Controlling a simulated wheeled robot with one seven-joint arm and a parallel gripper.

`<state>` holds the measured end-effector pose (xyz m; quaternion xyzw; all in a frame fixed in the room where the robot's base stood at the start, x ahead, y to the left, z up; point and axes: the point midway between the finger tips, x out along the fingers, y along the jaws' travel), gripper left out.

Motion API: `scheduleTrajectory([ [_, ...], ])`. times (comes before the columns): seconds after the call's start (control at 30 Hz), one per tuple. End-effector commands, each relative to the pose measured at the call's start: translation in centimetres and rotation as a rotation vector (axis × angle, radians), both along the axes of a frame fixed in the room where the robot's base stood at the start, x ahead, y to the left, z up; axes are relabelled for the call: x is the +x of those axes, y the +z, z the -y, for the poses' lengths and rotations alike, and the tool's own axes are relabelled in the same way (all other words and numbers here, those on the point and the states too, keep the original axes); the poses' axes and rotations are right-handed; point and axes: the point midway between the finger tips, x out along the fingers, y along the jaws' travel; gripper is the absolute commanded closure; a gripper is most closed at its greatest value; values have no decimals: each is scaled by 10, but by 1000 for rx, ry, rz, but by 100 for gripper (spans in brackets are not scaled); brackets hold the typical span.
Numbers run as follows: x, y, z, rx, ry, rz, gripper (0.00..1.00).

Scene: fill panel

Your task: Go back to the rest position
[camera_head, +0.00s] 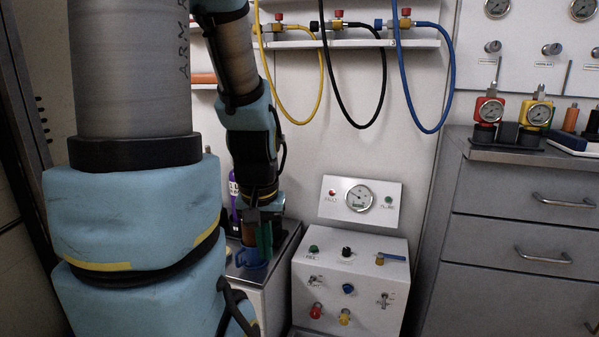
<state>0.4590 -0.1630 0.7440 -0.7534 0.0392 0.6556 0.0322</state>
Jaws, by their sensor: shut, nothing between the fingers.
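My gripper (257,222) hangs at the end of my arm, left of centre, pointing down. It is small and dark in this view, and its fingers are shut with nothing seen between them. It is in front of or just above a blue container (250,259) on the side surface. A brown upright piece (248,233) and a green upright piece (265,240) show right below the gripper. I cannot tell whether it touches them. My blue-padded arm hides much of the left side.
A white control box (349,285) with a gauge panel (361,198) stands right of the gripper. A purple bottle (233,198) is close behind my arm. Yellow, black and blue hoses (425,127) hang from a shelf (345,43). A grey drawer cabinet (525,222) stands right.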

Motion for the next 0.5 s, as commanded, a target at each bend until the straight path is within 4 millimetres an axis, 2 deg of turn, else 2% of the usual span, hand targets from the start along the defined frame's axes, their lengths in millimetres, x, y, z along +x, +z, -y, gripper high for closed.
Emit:
scheduleTrajectory([
  [0.03,0,26,0,0,0,0,100],
  [0.3,0,111,0,0,1,0,100],
  [0.5,0,165,0,0,2,0,100],
])
